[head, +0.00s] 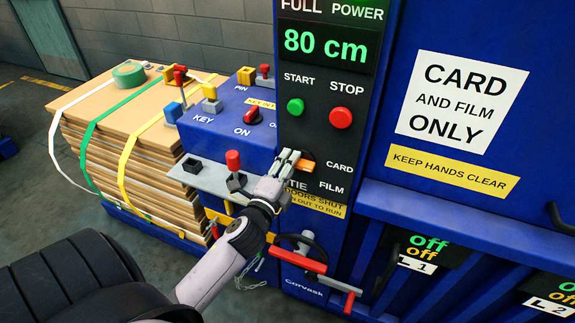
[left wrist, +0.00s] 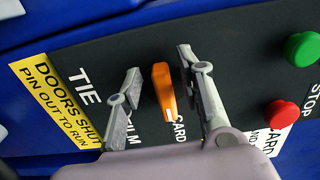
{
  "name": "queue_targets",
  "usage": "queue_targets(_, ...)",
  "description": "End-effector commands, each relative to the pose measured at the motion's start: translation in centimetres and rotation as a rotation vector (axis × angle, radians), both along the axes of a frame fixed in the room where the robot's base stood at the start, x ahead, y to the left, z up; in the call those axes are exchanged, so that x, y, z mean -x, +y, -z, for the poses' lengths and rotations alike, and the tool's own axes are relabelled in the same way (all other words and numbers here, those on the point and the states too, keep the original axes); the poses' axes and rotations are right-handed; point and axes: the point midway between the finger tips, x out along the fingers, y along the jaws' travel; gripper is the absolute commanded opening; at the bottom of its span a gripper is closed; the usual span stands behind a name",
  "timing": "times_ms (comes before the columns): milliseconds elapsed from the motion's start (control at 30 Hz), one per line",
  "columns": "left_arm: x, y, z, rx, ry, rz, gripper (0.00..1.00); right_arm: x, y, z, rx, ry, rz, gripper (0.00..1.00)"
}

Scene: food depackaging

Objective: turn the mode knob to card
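The mode knob is a long orange knob (left wrist: 163,88) on the black control panel (head: 318,120); in the head view the knob (head: 306,165) is partly behind my gripper. In the left wrist view its lower end points toward the word CARD (left wrist: 180,132). FILM (left wrist: 133,136) and TIE (left wrist: 84,86) are the other labels around it. My left gripper (left wrist: 160,88) is open, with one finger on each side of the knob and a visible gap to both; it also shows in the head view (head: 288,160). My right gripper is in neither view.
Above the knob are a green START button (head: 295,106) and a red STOP button (head: 341,118). A blue key box (head: 225,140) is to the left. A red-handled lever (head: 300,262) sits below. Strapped cardboard (head: 150,150) stands at the left.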

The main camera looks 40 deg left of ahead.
Motion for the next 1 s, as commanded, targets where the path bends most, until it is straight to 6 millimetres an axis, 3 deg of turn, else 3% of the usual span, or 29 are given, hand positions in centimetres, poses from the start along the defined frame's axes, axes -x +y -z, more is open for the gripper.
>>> queue_targets(167,1.2,-0.3,0.1,0.002,0.001,0.0,0.35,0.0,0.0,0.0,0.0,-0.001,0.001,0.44)
queue_targets(500,7.9,-1.8,0.2,0.004,0.004,-0.003,0.35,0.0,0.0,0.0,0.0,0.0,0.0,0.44)
queue_targets(700,10.7,-2.5,0.1,0.003,0.002,-0.003,0.35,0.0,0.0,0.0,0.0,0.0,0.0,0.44)
queue_targets(1000,11.7,-2.8,0.0,0.0,0.0,0.0,0.35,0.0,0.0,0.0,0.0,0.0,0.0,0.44)
